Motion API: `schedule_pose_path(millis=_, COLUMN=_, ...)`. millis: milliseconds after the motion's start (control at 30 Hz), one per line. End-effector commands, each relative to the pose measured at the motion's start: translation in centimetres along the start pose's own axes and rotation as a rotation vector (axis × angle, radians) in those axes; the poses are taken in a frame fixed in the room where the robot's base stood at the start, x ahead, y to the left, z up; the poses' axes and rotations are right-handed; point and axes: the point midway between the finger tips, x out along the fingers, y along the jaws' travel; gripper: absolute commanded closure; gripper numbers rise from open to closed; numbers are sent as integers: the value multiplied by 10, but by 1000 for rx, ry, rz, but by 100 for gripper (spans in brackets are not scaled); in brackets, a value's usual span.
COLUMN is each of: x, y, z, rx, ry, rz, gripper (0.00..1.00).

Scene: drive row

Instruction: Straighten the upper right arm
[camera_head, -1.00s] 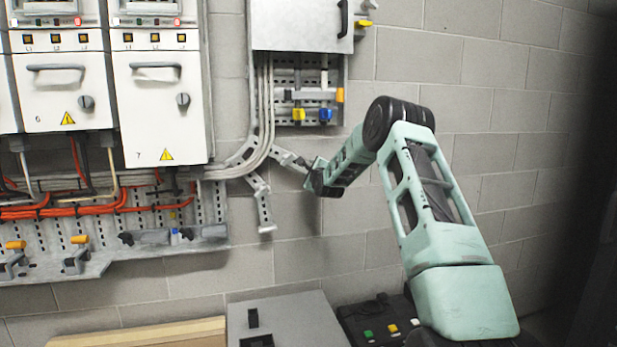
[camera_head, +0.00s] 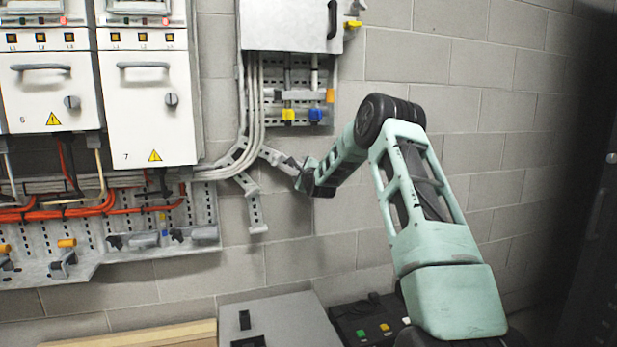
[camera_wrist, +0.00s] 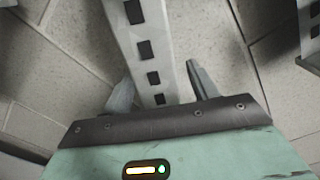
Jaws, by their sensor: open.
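The upper right arm (camera_head: 277,158) is a grey slotted metal strip that sticks out to the right from the cable run and slants down. Its outer end meets my gripper (camera_head: 304,172). In the wrist view, the slotted arm (camera_wrist: 147,45) runs down from the top and its end lies between the two fingers of my gripper (camera_wrist: 160,88). The fingers stand apart on either side of it, with a gap that shows at least on the right. Whether the left finger touches it I cannot tell.
A lower slotted arm (camera_head: 253,210) hangs down just below left. A grey wall box (camera_head: 290,25) with yellow and blue knobs below it is above. White switch cabinets (camera_head: 150,100) stand left. A grey box (camera_head: 285,320) is below.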

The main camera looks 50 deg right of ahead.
Motion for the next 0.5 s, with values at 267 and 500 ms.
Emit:
schedule_pose_path(millis=267, x=-48, y=1, z=-1, rx=-1, ry=1, rz=1, gripper=41)
schedule_pose_path(millis=500, x=-101, y=1, z=-1, rx=-2, ry=1, rz=0, gripper=41)
